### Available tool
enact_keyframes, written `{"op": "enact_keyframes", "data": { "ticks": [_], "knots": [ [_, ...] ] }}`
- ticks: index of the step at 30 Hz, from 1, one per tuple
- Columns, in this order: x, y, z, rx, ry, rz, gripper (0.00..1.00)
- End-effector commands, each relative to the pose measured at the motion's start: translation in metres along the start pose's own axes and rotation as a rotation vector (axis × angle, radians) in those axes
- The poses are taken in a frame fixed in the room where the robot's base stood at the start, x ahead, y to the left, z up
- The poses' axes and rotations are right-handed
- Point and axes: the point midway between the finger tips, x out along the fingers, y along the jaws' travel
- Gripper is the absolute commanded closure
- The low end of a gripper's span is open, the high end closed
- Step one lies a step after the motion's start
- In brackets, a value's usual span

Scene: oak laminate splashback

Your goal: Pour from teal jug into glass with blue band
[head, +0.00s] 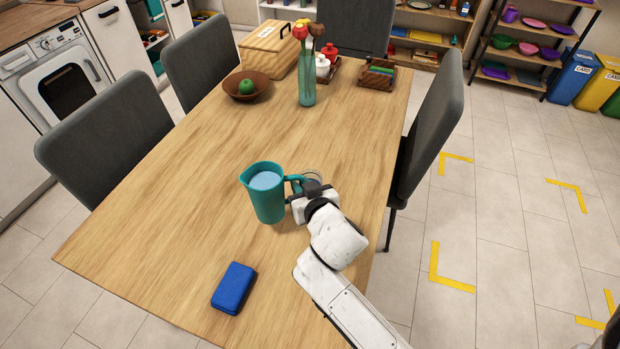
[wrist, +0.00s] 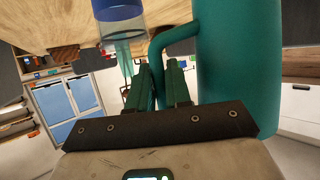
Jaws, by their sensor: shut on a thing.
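The teal jug (head: 268,205) is upright near the middle of the table, with pale blue liquid showing inside its rim. It fills the right of the wrist view (wrist: 235,60). My gripper (head: 296,200) is shut on the jug's handle, which runs between its teal fingers in the wrist view (wrist: 160,82). I cannot tell whether the jug's base touches the table. The glass with blue band (wrist: 120,15) is at the top of the wrist view, close beside the handle and cut off by the frame. In the head view the glass (head: 313,177) is mostly hidden behind my gripper.
A blue case (head: 234,288) lies at the table's near edge. A bowl with a green apple (head: 246,87), a flower vase (head: 307,90), a wooden box (head: 269,52) and a small crate (head: 377,77) stand at the far end. The table's left middle is clear.

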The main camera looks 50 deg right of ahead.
Motion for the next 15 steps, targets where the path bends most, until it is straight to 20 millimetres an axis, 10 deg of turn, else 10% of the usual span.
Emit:
{"op": "enact_keyframes", "data": {
  "ticks": [15],
  "knots": [
    [0.0029, 0.0061, 0.0003, 0.153, -0.051, -0.064, 1.0]
  ]
}}
